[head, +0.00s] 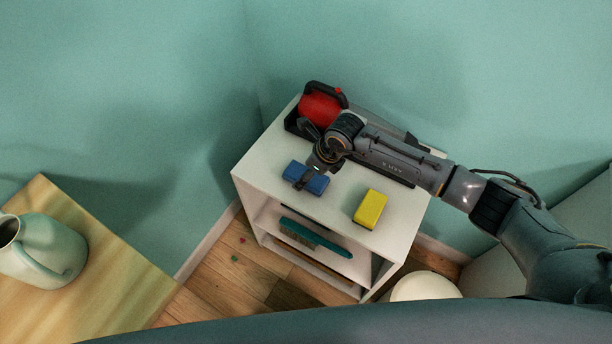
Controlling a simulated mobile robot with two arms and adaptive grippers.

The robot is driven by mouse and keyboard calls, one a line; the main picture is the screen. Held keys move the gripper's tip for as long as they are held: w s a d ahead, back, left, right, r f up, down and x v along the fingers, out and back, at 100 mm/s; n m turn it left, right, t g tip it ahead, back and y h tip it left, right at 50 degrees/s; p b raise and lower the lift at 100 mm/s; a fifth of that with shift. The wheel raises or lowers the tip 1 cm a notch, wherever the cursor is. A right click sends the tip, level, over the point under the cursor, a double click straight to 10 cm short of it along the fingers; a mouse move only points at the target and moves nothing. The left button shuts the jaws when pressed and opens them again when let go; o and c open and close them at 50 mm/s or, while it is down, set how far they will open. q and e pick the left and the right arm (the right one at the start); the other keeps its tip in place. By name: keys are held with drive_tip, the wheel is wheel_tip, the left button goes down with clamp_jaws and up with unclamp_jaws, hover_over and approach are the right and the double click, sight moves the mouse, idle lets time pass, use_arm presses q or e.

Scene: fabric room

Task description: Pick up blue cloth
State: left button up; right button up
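A blue cloth (318,186), shown as a small blue block, lies near the left front of the top of a white shelf unit (262,168). My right arm comes in from the right, and its gripper (304,180) is at the cloth. A dark finger crosses the middle of the cloth, with blue showing on both sides. The far finger and any gap are hidden, so I cannot tell whether it grips the cloth. My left gripper is not in view.
A yellow block (370,208) lies right of the cloth. A red object with a dark handle (320,108) sits in a dark tray behind. A teal brush (315,238) lies on the shelf below.

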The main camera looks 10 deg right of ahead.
drive_tip(key=shift+w+a+f, duration=0.1)
drive_tip(key=shift+a+f, duration=0.05)
drive_tip(key=shift+f, duration=0.4)
drive_tip(key=c, duration=1.1)
drive_tip(key=shift+r, duration=0.1)
drive_tip(key=shift+c, duration=0.2)
